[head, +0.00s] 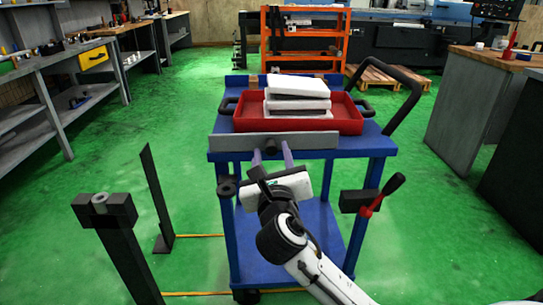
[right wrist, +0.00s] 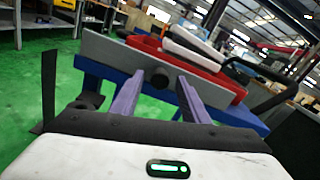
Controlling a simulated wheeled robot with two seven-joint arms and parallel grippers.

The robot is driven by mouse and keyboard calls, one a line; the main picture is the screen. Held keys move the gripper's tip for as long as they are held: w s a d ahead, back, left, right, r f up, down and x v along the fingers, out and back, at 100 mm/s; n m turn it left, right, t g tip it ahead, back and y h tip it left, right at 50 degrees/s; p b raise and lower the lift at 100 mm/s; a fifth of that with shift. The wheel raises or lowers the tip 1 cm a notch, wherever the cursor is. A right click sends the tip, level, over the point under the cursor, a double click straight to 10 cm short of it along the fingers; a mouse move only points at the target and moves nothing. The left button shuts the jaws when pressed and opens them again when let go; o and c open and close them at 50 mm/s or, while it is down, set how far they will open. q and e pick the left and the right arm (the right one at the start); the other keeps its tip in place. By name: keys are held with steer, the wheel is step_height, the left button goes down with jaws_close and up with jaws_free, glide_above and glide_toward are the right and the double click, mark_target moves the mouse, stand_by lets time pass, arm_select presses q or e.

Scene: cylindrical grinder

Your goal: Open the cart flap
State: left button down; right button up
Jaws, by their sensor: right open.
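The cart flap (head: 230,143) is a long grey plate. It stands upright along the near edge of the blue cart's top (head: 350,151). In the right wrist view the flap (right wrist: 108,48) runs slantwise, with a dark round knob (right wrist: 158,80) on its near face. My right gripper (head: 272,157) is in front of the flap, its purple fingers pointing at it. In the wrist view the fingers (right wrist: 160,88) are apart, one on each side of the knob. Whether they touch the flap cannot be told. My left gripper is not in view.
A red tray (head: 347,124) with stacked white-and-dark items (head: 297,90) sits on the cart behind the flap.

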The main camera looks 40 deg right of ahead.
steer(key=shift+w+d, duration=0.35)
steer(key=shift+w, duration=0.2)
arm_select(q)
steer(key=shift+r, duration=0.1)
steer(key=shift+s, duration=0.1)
